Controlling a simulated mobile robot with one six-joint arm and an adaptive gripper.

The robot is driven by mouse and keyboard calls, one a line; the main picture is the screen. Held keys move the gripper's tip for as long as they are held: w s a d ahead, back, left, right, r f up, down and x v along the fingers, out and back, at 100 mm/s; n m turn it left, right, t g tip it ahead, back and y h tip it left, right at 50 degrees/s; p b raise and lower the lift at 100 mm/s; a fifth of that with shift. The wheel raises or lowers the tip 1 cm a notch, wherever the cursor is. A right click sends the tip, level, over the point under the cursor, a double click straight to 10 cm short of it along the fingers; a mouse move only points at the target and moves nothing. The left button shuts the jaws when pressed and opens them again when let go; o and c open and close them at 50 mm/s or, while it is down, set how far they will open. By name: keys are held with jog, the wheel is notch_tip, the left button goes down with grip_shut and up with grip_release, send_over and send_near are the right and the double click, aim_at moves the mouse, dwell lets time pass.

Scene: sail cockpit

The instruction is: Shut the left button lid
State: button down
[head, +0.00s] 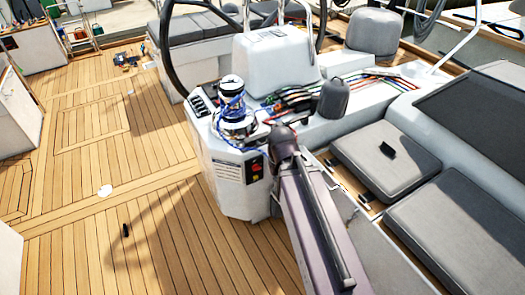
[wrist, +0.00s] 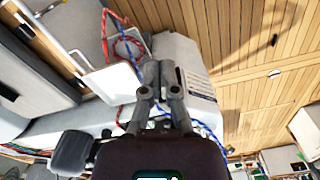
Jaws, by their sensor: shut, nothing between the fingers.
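The white winch console (head: 235,165) stands in the middle of the head view, with the winch (head: 236,115) and blue rope on top. A dark panel (head: 256,168) with a red and a yellow mark is on its front face.
A dark covered winch (head: 333,98) stands to the right, beside grey seat cushions (head: 385,160). A steering wheel (head: 172,50) rises behind. The wooden deck (head: 110,190) to the left is mostly clear, with small loose items.

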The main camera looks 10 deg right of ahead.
jog(key=shift+f, duration=0.1)
jog(key=w+d+f+n+t+h+b, duration=0.1)
jog(key=w+d+f+n+t+b, duration=0.2)
jog(key=w+f+t+b, duration=0.5)
jog(key=w+d+f+n+t+h+b, duration=0.1)
jog(key=w+d+f+n+t+b, duration=0.3)
jog(key=b, duration=0.8)
jog(key=w+d+f+n+t+h+b, duration=0.1)
jog(key=w+d+f+t+b, duration=0.2)
jog(key=w+b, duration=0.6)
jog(key=s+a+f+n+t+y+b, duration=0.4)
jog(key=n+y+b, duration=0.5)
jog(key=n+b, duration=0.4)
jog(key=a+f+t+b, duration=0.1)
jog(key=a+t+b, duration=0.1)
jog(key=t+b, duration=0.1)
jog(key=shift+y+b, duration=0.4)
jog(key=shift+b, duration=0.5)
